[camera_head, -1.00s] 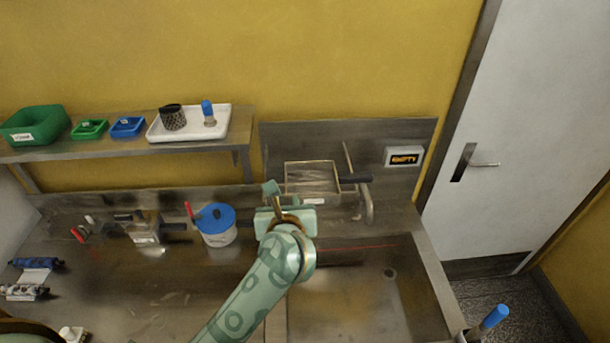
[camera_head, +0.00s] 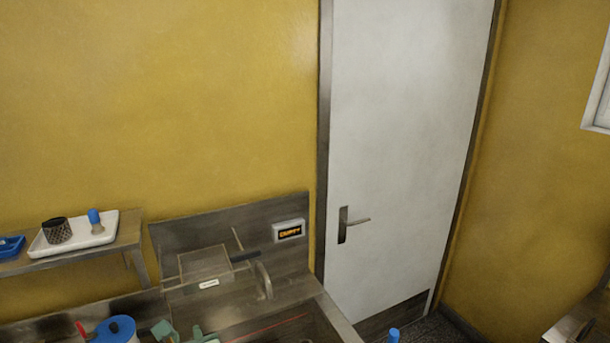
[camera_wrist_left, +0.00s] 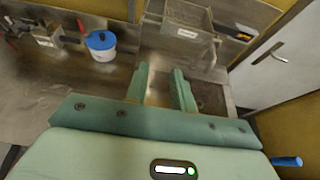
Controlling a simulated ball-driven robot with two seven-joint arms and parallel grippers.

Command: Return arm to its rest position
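My left gripper (camera_head: 183,333) shows only by its pale green fingertips at the bottom edge of the head view, right of a white tub with a blue lid (camera_head: 116,330). The rest of that arm is out of the head view. In the left wrist view the gripper's two fingers (camera_wrist_left: 160,87) stand apart with nothing between them. They are over the steel bench and sink (camera_wrist_left: 211,97), and the blue-lidded tub (camera_wrist_left: 101,43) is to their left. My right gripper is in neither view.
A clear box-like frame (camera_head: 205,263) and a tap (camera_head: 263,281) stand behind the sink, near a lit sign (camera_head: 289,231). A shelf (camera_head: 88,256) holds a white tray (camera_head: 72,235). A closed white door (camera_head: 400,150) is on the right. A blue-topped object (camera_head: 394,335) shows below it.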

